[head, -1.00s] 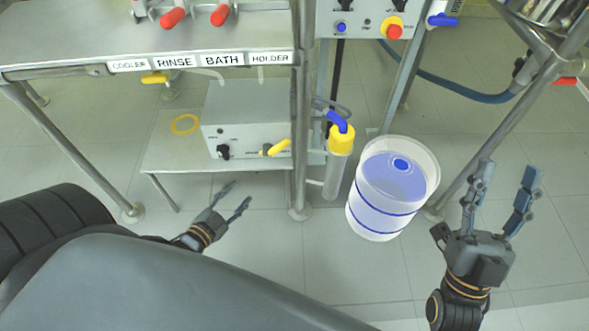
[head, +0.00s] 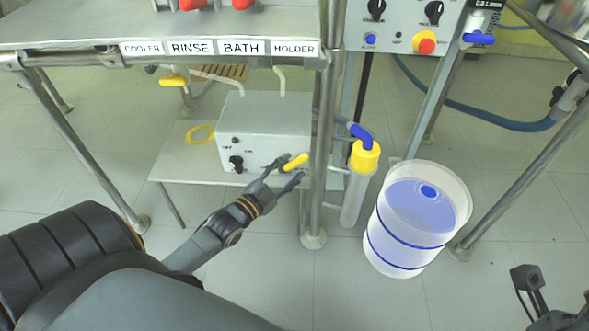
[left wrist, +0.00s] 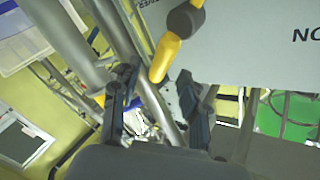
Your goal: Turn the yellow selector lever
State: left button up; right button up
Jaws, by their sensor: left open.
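The yellow selector lever (head: 295,162) sits at the lower right of the front of a grey control box (head: 264,127) on the low shelf. My left gripper (head: 292,169) is open at the lever, one finger above and one below it in the head view. In the left wrist view the lever (left wrist: 165,57) hangs from its dark hub, its tip near the gap between the spread fingers (left wrist: 160,84). I cannot tell whether a finger touches it. My right gripper (head: 545,300) is at the lower right corner, partly cut off.
A steel table leg (head: 314,200) stands just right of the lever. Beyond it are a yellow-topped cylinder with a blue handle (head: 360,180) and a clear bucket of bluish liquid (head: 415,225). A black knob (head: 236,163) is left on the box. Floor in front is open.

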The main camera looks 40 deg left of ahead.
aim_at(293, 162)
pick_arm(q)
jog(key=shift+w+b, duration=0.3)
jog(key=shift+w, duration=0.95)
grip_shut()
jog(key=shift+d, duration=0.1)
